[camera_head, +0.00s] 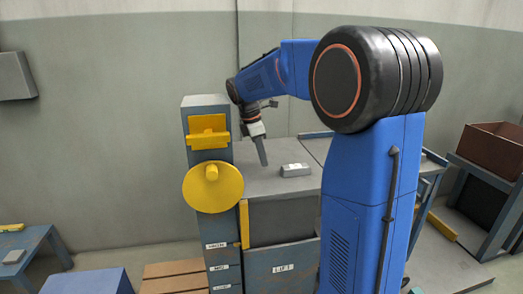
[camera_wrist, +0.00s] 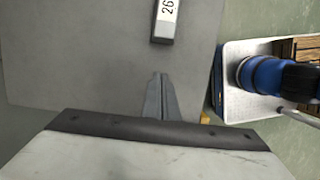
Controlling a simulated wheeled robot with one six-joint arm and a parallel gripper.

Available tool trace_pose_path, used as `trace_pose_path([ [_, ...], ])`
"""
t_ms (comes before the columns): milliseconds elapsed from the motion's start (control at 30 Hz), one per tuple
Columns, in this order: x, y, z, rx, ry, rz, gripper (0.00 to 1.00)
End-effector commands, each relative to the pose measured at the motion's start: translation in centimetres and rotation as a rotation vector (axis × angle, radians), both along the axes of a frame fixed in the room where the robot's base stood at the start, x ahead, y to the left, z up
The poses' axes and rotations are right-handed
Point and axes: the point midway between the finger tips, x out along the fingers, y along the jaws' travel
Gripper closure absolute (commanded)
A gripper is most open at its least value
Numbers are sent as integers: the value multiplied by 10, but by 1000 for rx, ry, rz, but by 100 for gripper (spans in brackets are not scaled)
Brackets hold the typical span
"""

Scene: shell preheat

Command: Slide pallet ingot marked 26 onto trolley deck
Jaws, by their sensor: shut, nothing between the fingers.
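The ingot (camera_head: 296,170) is a small pale grey bar on the grey top (camera_head: 262,184) of the blue unit labelled LIFT. In the wrist view the ingot (camera_wrist: 165,22) shows at the top edge with the mark 26 on a white label; its far end is cut off by the frame. My gripper (camera_head: 264,158) points down over the same top, left of the ingot and apart from it. In the wrist view my gripper (camera_wrist: 160,80) is shut and empty, with the ingot ahead of its tips. I cannot tell which surface is the trolley deck.
A grey-blue column with a yellow lever (camera_head: 208,132) and a yellow disc (camera_head: 213,187) stands left of the gripper. A pale slab with a dark edge strip (camera_wrist: 155,131) fills the bottom of the wrist view. A brown bin (camera_head: 490,150) sits on the right rack. The top around the ingot is clear.

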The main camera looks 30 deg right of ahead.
Motion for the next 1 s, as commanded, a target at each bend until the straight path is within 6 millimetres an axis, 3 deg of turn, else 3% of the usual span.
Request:
trace_pose_path([
  [233,-4,-10,-43,1,2,0,100],
  [533,-13,-44,-41,1,-1,-2,100],
  [1000,-14,-48,-40,1,-1,-1,100],
])
